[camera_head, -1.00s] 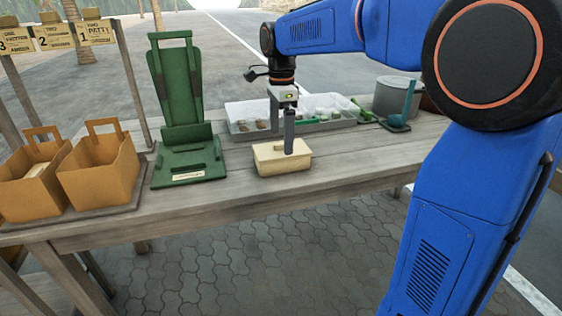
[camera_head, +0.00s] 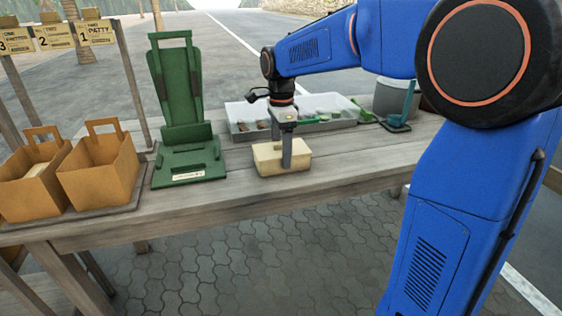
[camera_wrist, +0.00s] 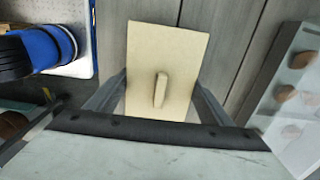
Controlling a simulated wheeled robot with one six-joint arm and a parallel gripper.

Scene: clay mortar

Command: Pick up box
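The tan box (camera_head: 268,161) with a pale lid sits on the wooden table, right of the green stand. In the wrist view the box (camera_wrist: 145,50) is seen from above, with a raised tab on its lid. My gripper (camera_head: 287,150) points down over the box, with one finger in front of its near side. In the wrist view my gripper (camera_wrist: 160,95) has its fingers apart, one on each side of the box. Whether either finger touches it cannot be told. The lower finger ends are partly hidden.
A green stand (camera_head: 185,120) is to the left, with orange-brown bags (camera_head: 98,170) beyond it. Behind the box is a clear tray (camera_head: 240,115) of small items. A grey pot (camera_head: 385,97) stands at the right. The table front (camera_head: 225,195) is clear.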

